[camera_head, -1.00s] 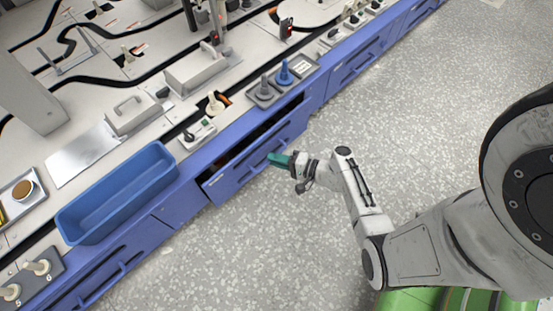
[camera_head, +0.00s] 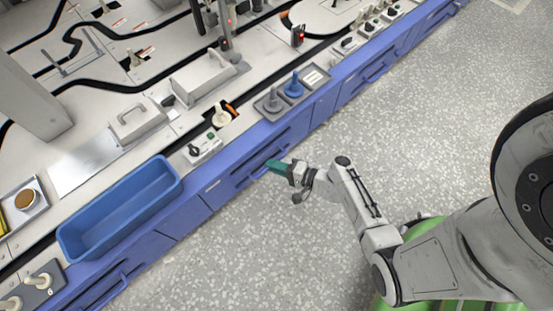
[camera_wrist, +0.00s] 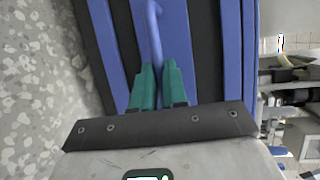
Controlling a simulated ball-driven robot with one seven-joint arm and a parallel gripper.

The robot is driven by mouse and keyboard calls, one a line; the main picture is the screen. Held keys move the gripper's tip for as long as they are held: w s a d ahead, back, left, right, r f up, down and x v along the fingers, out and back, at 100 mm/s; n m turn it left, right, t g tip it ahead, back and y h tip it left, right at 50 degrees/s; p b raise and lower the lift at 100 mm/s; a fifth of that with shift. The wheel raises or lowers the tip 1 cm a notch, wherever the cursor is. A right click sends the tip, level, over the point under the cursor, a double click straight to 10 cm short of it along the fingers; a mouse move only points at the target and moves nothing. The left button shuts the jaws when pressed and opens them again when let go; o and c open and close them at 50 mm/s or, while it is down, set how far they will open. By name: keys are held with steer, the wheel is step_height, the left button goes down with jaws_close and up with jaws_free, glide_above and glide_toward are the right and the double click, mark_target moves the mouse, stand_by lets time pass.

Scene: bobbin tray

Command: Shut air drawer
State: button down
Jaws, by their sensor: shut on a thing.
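The air drawer (camera_head: 222,189) is a blue drawer front in the long blue cabinet, now about flush with the fronts beside it. It also shows in the wrist view (camera_wrist: 206,45), with its blue bar handle (camera_wrist: 153,30) running between my fingers. My gripper (camera_head: 273,165) has green fingers and is at the drawer's handle. In the wrist view my gripper (camera_wrist: 156,78) is shut on the handle bar. The drawer's inside is hidden.
A blue bin (camera_head: 120,210) stands on the counter to the left. A grey tray (camera_head: 270,104) with a grey and a blue bobbin sits above the drawer. Other drawers with bar handles (camera_head: 375,72) line the cabinet. The speckled floor (camera_head: 250,265) in front is clear.

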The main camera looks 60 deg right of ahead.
steer(key=shift+w, duration=0.2)
steer(key=c, duration=1.2)
jaws_free()
steer(key=shift+o, duration=0.2)
steer(key=p+v, duration=0.2)
steer(key=v, duration=0.8)
steer(key=shift+s+p, duration=0.35)
steer(key=shift+p, duration=0.05)
steer(key=shift+r, duration=0.1)
